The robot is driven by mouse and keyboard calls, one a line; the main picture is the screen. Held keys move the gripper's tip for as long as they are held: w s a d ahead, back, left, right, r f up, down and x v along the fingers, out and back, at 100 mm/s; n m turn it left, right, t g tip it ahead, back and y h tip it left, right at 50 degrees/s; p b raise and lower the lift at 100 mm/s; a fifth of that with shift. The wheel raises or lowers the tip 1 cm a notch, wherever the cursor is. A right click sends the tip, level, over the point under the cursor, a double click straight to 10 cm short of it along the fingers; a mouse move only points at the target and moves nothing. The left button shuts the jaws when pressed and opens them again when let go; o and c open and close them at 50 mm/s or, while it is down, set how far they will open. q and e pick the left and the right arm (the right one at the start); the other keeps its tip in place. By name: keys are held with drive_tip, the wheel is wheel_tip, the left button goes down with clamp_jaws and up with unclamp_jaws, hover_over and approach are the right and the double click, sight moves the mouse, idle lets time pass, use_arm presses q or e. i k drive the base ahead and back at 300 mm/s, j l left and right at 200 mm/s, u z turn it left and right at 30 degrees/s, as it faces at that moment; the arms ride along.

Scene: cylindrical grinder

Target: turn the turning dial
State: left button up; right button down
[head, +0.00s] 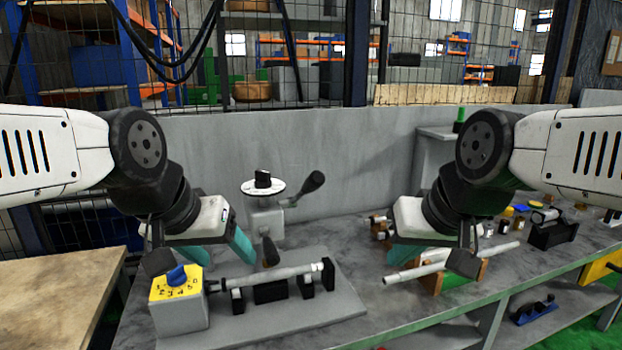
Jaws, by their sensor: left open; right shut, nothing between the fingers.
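A blue dial knob (176,275) sits on the yellow numbered face (190,287) of a grey box (180,317) at the front left of the bench fixture. A second dial, a white disc with a black knob (263,180), stands further back on a grey housing. My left gripper (217,254) is open, with its teal fingers above and slightly right of the blue knob, apparently not touching it. Depth between them is hard to judge. My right gripper (407,256) is shut and empty, over the bench to the right, away from both dials.
A grey shaft (270,275) lies across black supports beside the yellow-faced box. Black-knobbed levers (311,182) stick out behind it. Small parts and a black holder (552,234) crowd the bench's right side.

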sight(176, 277)
drive_tip(key=i+j+z, duration=0.2)
drive_tip(key=j, duration=0.15)
drive_tip(key=i+j+z, duration=0.2)
drive_tip(key=k+j+u, duration=0.3)
drive_tip(key=k, duration=0.2)
drive_tip(key=i+l+u, duration=0.1)
drive_tip(key=u, duration=0.4)
drive_tip(key=i+l+u, duration=0.2)
drive_tip(key=u, duration=0.3)
drive_tip(key=j+z, duration=0.1)
drive_tip(key=j, duration=0.35)
drive_tip(key=k+j+z, duration=0.15)
drive_tip(key=j, duration=0.25)
drive_tip(key=j+z, duration=0.1)
drive_tip(key=j, duration=0.35)
drive_tip(key=k, duration=0.05)
